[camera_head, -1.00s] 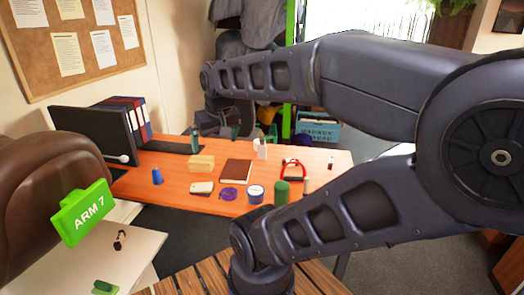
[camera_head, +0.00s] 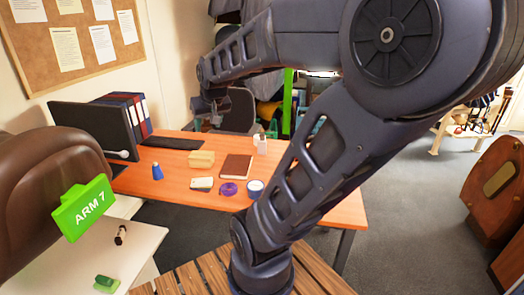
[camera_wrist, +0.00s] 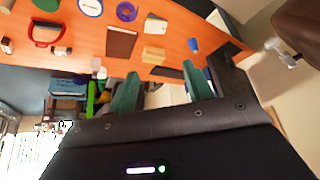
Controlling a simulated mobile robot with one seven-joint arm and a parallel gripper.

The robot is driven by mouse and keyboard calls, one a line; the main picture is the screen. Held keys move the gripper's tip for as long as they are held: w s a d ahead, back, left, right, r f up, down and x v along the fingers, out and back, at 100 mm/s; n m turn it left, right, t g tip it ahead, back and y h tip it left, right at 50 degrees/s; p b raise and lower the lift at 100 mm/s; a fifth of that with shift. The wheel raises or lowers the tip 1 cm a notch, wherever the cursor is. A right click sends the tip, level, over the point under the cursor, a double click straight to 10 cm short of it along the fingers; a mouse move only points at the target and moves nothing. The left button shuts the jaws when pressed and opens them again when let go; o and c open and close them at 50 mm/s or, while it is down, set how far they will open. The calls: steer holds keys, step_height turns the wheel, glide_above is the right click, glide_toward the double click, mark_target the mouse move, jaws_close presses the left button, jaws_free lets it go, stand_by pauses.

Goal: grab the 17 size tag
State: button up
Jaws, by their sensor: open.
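No tag with a readable 17 shows in either view. A bright green tag-shaped plate (camera_head: 85,212) reading "ARM 7" is at the left of the head view, in front of a brown leather saddle-like form (camera_head: 55,165). My gripper (camera_wrist: 162,82) is open and empty in the wrist view, its two teal fingers apart. In the head view my gripper (camera_head: 210,108) is small, above the far side of the orange desk (camera_head: 300,210). A small green object (camera_head: 106,284) and a dark object with a pale end (camera_head: 121,235) lie on a white surface (camera_head: 140,243) at lower left; no writing on them is readable.
The desk holds a brown book (camera_head: 236,167), yellow block (camera_head: 201,159), purple ring (camera_head: 228,188), blue bottle (camera_head: 157,171) and monitor (camera_head: 97,137).

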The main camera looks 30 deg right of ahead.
steer(key=w+d+f+m+t, duration=0.1)
steer(key=w+d, duration=0.2)
steer(key=w, duration=0.3)
steer(key=w+d+f+m+t+h, duration=0.1)
steer(key=w+d, duration=0.1)
steer(key=w, duration=0.4)
steer(key=w+d+f+t, duration=0.1)
steer(key=w+d+f, duration=0.15)
steer(key=w, duration=0.45)
steer(key=m+t+h, duration=0.4)
steer(key=m+h, duration=0.2)
steer(key=h, duration=0.5)
glide_above(262, 144)
steer(key=x, duration=0.3)
step_height(262, 144, down, 29)
steer(key=shift+w, duration=0.15)
steer(key=shift+f, duration=0.15)
jaws_close()
